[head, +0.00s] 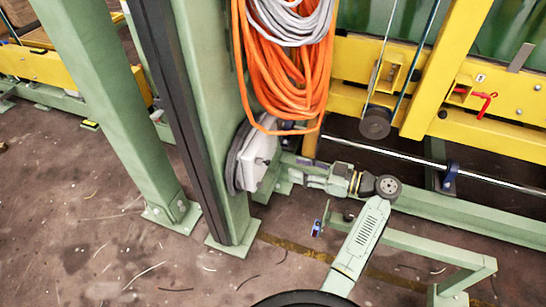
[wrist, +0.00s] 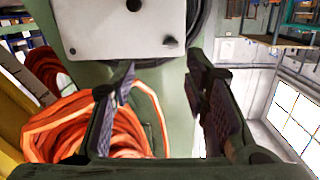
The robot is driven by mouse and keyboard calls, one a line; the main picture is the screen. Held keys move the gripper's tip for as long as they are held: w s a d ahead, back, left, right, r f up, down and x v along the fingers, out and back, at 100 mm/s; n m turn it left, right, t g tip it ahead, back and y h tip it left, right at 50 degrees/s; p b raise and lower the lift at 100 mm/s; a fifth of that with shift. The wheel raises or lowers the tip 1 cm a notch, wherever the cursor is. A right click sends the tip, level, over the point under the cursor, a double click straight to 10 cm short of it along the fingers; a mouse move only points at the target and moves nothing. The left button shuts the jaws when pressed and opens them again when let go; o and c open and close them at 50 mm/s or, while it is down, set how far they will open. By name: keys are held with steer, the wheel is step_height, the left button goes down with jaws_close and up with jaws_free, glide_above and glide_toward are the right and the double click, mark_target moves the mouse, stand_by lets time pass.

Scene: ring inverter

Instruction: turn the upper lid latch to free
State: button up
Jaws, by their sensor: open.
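A pale grey lid (head: 258,158) is mounted on the green column in the head view, below the hanging cables. The lid (wrist: 115,28) fills the top of the wrist view, with a dark round part at its upper edge and small dark spots near its lower corners. One dark spot (wrist: 168,40) is at the lower right corner. I cannot tell which of these is the upper latch, or its position. My gripper (wrist: 162,88) is open and empty, its fingers below the lid in the wrist view. In the head view my gripper (head: 296,168) is just right of the lid, pointing at it.
Orange cable coils (head: 285,80) hang above the lid; they also show at left in the wrist view (wrist: 105,125). The green column (head: 205,100) stands beside the lid. A yellow frame (head: 430,85) stands behind, and a low green rail (head: 450,215) lies to the right.

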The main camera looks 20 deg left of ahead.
mark_target(259, 161)
steer(key=shift+n+g+y, duration=0.4)
steer(key=shift+n+y, duration=0.2)
steer(key=shift+s+a+f+p, duration=0.15)
steer(key=shift+a+p, duration=0.6)
steer(key=shift+a, duration=1.85)
steer(key=shift+s+a+f+p, duration=0.15)
steer(key=shift+a+p, duration=0.55)
steer(key=shift+a, duration=1.85)
steer(key=shift+c, duration=0.2)
jaws_close()
